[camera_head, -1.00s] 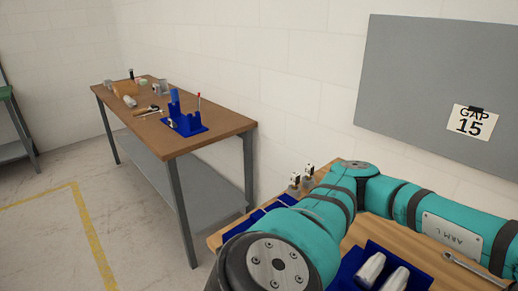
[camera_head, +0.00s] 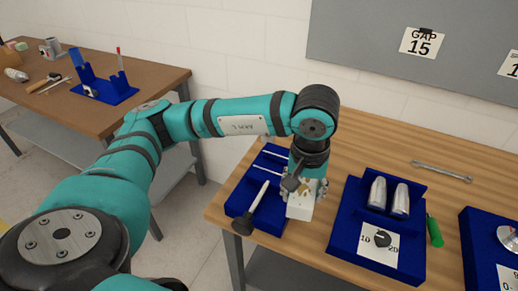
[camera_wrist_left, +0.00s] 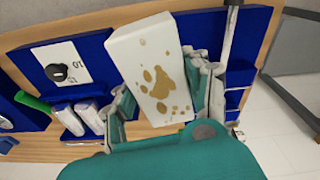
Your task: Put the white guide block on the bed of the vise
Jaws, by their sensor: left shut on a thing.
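I cannot tell whether the block touches the tray below. No vise can be clearly made out. My right gripper is not in view.
The blue tray (camera_head: 238,203) holds a dark-headed tool (camera_head: 257,205). To its right, a blue fixture (camera_head: 345,228) has two metal cylinders (camera_head: 389,196) and a dial card (camera_head: 378,242). Bare bench shows behind.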

